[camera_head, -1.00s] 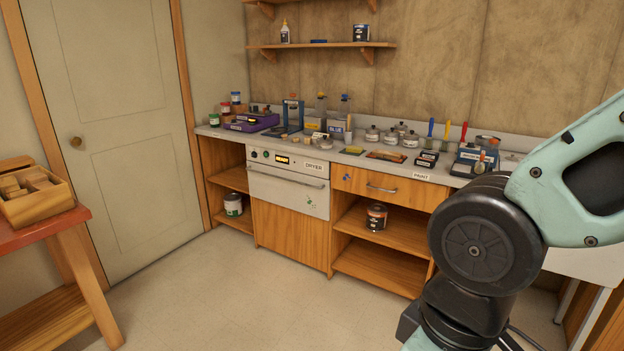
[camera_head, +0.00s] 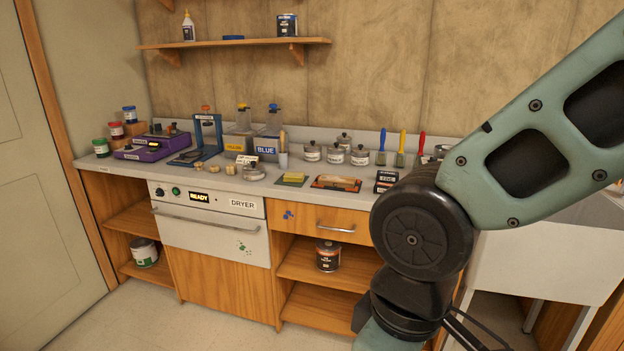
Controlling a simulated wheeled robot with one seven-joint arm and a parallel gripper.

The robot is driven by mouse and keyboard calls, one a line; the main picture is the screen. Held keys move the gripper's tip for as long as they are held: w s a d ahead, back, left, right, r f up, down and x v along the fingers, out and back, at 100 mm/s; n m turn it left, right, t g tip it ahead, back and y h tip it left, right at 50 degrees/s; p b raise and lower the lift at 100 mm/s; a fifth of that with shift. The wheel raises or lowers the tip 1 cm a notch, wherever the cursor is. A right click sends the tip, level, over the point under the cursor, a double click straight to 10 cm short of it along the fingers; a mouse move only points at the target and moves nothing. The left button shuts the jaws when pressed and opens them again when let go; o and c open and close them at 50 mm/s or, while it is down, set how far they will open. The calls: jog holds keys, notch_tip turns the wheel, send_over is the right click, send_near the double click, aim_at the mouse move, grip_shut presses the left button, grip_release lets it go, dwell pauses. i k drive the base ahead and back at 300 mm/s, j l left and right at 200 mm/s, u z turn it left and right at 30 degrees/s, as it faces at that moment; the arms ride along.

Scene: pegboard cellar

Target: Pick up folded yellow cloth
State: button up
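A small flat yellow item (camera_head: 294,177), which looks like the folded yellow cloth, lies on a green base on the counter (camera_head: 228,184). It is near the counter's front edge, left of an orange-rimmed tray (camera_head: 318,184). It is too small to make out folds. My gripper is not in view; only my arm's links and a dark joint show on the right, covering part of the counter there.
Glass jars (camera_head: 335,155) and colour-handled tools (camera_head: 402,145) stand behind the tray. A blue frame (camera_head: 208,132) and a purple box (camera_head: 150,147) are to the left. Below are the dryer (camera_head: 210,225), a drawer (camera_head: 330,222) and open shelves. Floor shows at the lower left.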

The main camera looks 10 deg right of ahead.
aim_at(294, 177)
jog(key=i+j+z, duration=0.45)
jog(key=i+j, duration=0.2)
jog(key=i, duration=0.5)
jog(key=i+j+z, duration=0.5)
jog(key=i+j, duration=0.5)
